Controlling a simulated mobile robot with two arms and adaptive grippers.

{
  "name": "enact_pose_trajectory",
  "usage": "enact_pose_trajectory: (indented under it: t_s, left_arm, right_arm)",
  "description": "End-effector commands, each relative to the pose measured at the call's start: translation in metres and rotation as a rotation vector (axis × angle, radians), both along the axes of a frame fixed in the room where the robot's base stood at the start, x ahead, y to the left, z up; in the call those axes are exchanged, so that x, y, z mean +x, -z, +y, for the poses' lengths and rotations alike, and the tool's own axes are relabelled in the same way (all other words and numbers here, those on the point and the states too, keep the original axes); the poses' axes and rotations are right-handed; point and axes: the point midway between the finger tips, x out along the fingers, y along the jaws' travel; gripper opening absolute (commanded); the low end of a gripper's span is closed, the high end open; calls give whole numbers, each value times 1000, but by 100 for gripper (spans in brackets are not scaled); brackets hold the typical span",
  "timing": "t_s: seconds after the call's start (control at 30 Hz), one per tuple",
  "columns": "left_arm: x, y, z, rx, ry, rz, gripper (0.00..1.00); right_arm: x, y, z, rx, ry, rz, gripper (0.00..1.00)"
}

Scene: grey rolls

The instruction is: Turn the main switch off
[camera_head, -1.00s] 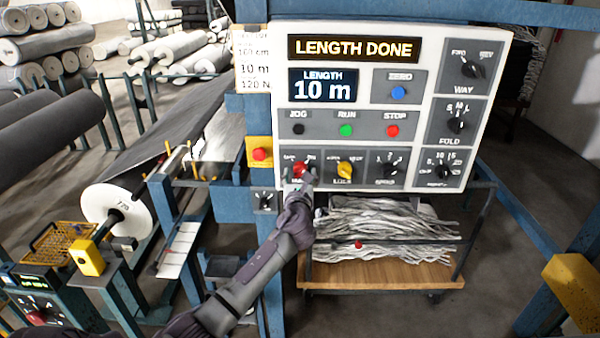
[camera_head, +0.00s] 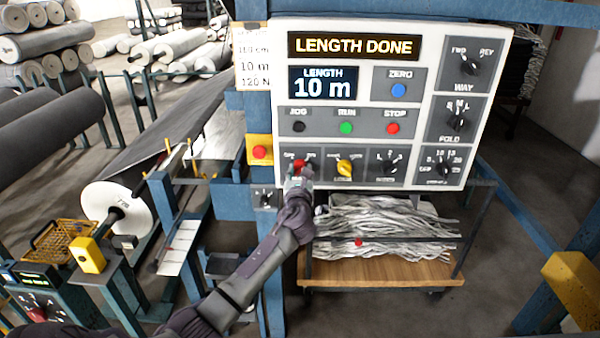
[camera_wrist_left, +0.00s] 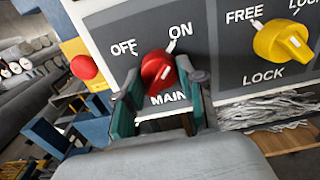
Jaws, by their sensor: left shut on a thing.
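The red main switch (camera_wrist_left: 158,70) is a round knob on the grey panel, with OFF printed at its upper left, ON at its upper right and MAIN below. Its ridge seems to lean toward ON, though its pointer is hard to read. My left gripper (camera_wrist_left: 158,88) is shut on the knob, with one finger at each side. In the head view the left gripper (camera_head: 298,178) is at the panel's lower left and partly hides the main switch (camera_head: 299,164). My right gripper is in neither view.
The yellow LOCK knob (camera_wrist_left: 283,42) is close to the right of the main switch. A red button on a yellow box (camera_head: 260,152) is just left of the panel. A small dark switch (camera_head: 266,198) is below that box. A wooden cart (camera_head: 385,270) with grey strands stands underneath.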

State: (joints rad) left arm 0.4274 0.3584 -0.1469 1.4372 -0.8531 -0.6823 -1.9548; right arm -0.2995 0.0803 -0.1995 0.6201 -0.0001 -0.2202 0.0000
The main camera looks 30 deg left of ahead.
Motion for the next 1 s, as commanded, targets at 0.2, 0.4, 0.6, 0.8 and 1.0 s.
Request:
enact_pose_trajectory:
  t_s: [0.2, 0.4, 0.6, 0.8, 1.0]
  left_arm:
    - [0, 1, 0, -80, 0, -49, 4]
    - [0, 1, 0, -217, -1, -133, 4]
    - [1, 1, -1, -379, 0, -232, 4]
    - [1, 1, -1, -542, 0, -332, 4]
    - [1, 1, -1, -704, 0, -433, 4]
  right_arm:
    - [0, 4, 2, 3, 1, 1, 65]
    - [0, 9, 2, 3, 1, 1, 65]
    - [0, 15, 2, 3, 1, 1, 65]
    - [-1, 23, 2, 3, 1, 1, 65]
    - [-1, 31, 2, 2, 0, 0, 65]
